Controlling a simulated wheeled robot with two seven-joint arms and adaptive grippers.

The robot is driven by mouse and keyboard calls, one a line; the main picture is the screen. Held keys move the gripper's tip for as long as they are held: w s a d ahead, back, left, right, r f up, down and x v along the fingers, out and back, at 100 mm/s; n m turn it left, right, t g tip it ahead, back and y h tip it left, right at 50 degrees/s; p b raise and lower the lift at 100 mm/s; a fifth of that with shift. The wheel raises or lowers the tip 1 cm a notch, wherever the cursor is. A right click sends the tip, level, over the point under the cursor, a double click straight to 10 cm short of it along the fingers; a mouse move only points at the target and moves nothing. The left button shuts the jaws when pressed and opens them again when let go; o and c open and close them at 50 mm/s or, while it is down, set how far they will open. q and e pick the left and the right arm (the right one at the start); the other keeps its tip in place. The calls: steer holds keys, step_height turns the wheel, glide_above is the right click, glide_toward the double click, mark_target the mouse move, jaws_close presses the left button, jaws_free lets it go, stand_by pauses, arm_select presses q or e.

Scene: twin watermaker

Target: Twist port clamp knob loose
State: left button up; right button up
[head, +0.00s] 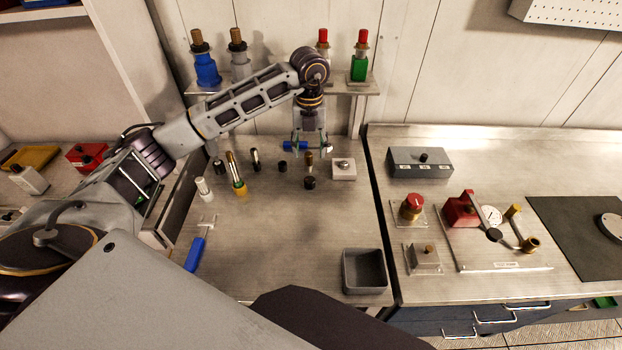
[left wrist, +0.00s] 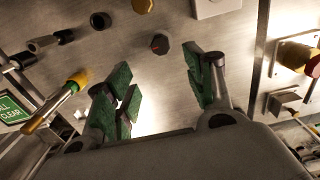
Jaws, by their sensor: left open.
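A small black knob with a red mark (left wrist: 160,43) stands on the steel bench top in the left wrist view, ahead of my fingertips and roughly in line with their gap. It also shows in the head view (head: 310,183). I cannot tell for sure that it is the port clamp knob, as other small black knobs stand nearby, one of them (head: 283,166) to its left. My left gripper (head: 310,147) is above the bench; the left wrist view shows its green-padded fingers (left wrist: 160,82) apart with nothing between them. My right gripper is out of view.
A brass fitting (head: 309,160) and a pale block with a knob (head: 344,168) stand close by. A shelf (head: 345,88) with bottles is behind. A grey bin (head: 365,271) and a blue-handled tool (head: 196,253) lie nearer. The middle of the bench is clear.

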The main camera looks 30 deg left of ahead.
mark_target(310, 179)
arm_select(q)
steer(key=shift+f, duration=0.1)
steer(key=shift+f+p, duration=0.95)
steer(key=shift+f, duration=5.9)
steer(key=c, duration=1)
